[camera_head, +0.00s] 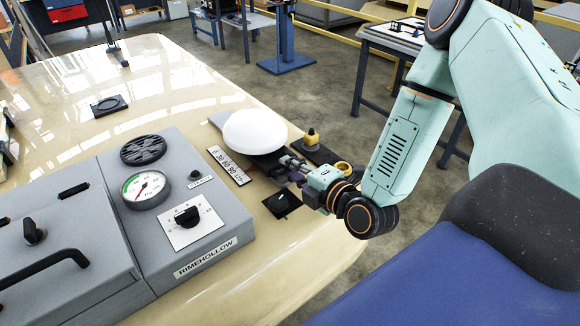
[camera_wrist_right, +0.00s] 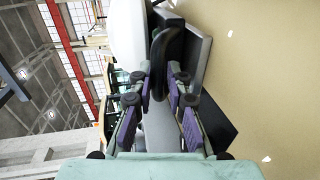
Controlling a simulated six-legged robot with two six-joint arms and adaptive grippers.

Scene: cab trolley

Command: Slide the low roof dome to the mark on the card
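The low white roof dome (camera_head: 255,131) sits on a dark base near the right edge of the cream surface. Part of it also shows at the top of the right wrist view (camera_wrist_right: 126,35). The white card (camera_head: 229,166) with printed numbers lies along the dome's near-left side. My right gripper (camera_head: 290,165) is low at the near side of the dome. In the right wrist view its two purple-padded fingers stand apart on either side of a black curved handle (camera_wrist_right: 160,60), with narrow gaps seeming to show. Contact cannot be made out. My left gripper is not in view.
A grey console (camera_head: 205,185) with gauge and knobs stands left of the card. A black square plate (camera_head: 282,203) lies just in front of my right gripper. A yellow knob (camera_head: 311,138) on a dark plate is right of the dome. The surface's edge is close on the right.

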